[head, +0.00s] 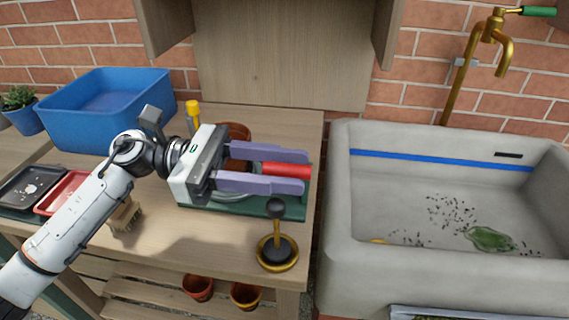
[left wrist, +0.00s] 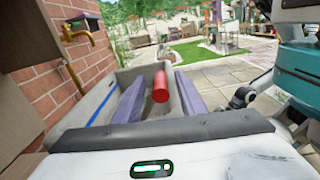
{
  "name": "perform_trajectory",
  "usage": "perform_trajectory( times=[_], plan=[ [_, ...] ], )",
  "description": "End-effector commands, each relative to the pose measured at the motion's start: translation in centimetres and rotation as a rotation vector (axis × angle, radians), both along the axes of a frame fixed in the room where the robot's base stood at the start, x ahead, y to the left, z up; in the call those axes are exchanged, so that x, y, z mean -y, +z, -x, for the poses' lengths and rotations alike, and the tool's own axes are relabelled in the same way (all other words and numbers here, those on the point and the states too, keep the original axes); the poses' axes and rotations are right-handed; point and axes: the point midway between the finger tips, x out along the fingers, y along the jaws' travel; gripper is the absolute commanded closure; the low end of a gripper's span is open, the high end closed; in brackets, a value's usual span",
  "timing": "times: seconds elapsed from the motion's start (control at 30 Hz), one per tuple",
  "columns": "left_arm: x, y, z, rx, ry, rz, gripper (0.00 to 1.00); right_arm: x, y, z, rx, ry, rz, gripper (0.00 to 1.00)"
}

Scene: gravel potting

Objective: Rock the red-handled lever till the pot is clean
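The red handle (head: 287,169) of the lever lies level over a green base (head: 245,206) on the wooden bench. My left gripper (head: 290,170) is open, with one purple finger on each side of the red handle. In the left wrist view the red handle (left wrist: 160,87) shows between the fingertips, with a gap on both sides. A terracotta pot (head: 238,132) shows partly behind my gripper; its surface is mostly hidden, so I cannot tell how clean it is. The lever's arm and pivot are hidden too. My right gripper is not in view.
A black-knobbed tool on a brass dish (head: 278,262) stands at the bench's front edge. A brush (head: 125,217), red tray (head: 62,192) and blue tub (head: 108,105) are to the left. A stone sink (head: 338,230) stands right. Two pots sit on the shelf below.

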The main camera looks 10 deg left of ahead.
Motion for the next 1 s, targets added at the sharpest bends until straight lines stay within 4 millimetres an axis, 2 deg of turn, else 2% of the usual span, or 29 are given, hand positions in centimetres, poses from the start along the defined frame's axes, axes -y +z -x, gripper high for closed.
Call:
perform_trajectory(
  times=[0.3,0.5,0.53,0.83,1.0],
  plan=[
    [0.3,0.0,0.0,0.000,0.001,0.000,0.64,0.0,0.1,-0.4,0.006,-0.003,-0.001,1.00],
    [0.2,0.0,0.0,0.000,0.000,0.000,0.98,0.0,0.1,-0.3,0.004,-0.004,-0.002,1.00],
    [0.2,0.0,0.0,0.000,0.000,0.000,1.00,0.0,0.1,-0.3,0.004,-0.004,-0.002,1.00],
    [0.3,0.2,-0.2,-0.016,-0.001,0.000,1.00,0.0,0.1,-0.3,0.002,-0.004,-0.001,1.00],
    [0.2,0.8,-1.0,-0.076,-0.001,-0.001,1.00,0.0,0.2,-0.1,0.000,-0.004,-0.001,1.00]
  ],
)
